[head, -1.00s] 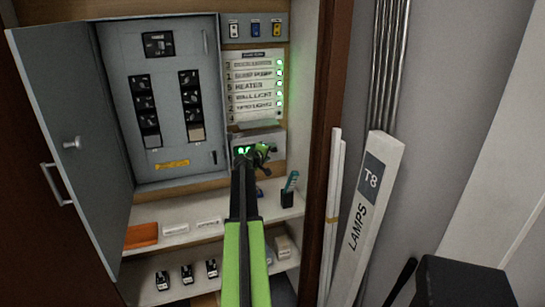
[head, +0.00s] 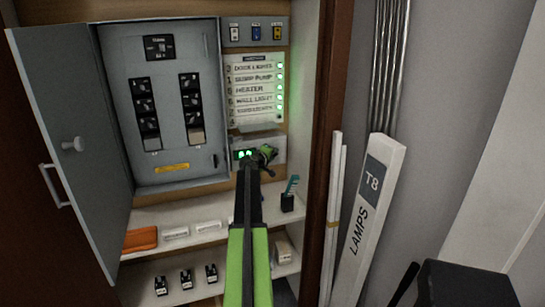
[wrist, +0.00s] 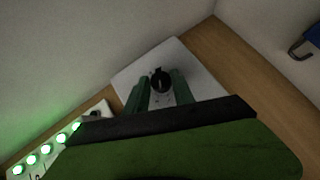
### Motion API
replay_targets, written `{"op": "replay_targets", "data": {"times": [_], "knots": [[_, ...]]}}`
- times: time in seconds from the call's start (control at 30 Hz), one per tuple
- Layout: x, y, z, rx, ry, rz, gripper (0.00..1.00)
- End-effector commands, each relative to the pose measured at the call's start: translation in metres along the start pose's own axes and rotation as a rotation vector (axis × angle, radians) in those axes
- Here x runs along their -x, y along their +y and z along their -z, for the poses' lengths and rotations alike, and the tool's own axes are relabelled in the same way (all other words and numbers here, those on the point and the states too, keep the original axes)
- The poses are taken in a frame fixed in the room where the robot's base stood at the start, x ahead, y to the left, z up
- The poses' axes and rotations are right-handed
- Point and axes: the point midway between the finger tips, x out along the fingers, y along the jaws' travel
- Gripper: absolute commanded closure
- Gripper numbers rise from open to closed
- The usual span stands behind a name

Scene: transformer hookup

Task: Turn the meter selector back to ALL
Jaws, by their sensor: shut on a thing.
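The meter (head: 276,143) is a grey box on the back wall below the label panel, with a green lit display (head: 243,154). My gripper (head: 266,154) is at the right part of the meter's face and hides the selector in the head view. In the wrist view the round black selector knob (wrist: 161,77) stands on the pale meter face (wrist: 196,67). The green fingers of my gripper (wrist: 161,90) are on either side of the knob, shut on it. I cannot read the selector's marked position.
The label panel (head: 253,62) with several green lamps is above the meter. The open breaker cabinet (head: 173,60) is to the left, its door (head: 72,110) swung out. A shelf (head: 160,212) with small items is below. A LAMPS box (head: 362,215) leans at the right.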

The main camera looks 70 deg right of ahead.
Motion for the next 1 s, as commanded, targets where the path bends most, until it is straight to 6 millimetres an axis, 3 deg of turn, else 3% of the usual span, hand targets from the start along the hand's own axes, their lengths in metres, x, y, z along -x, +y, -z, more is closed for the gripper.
{"op": "replay_targets", "data": {"times": [0.07,0.47,1.0], "knots": [[0.012,-0.002,-0.006,-0.001,-0.002,-0.001,1.0],[-0.004,-0.006,-0.004,0.07,-0.002,-0.072,1.0],[-0.008,-0.016,-0.008,0.403,-0.003,-0.403,1.0]]}}
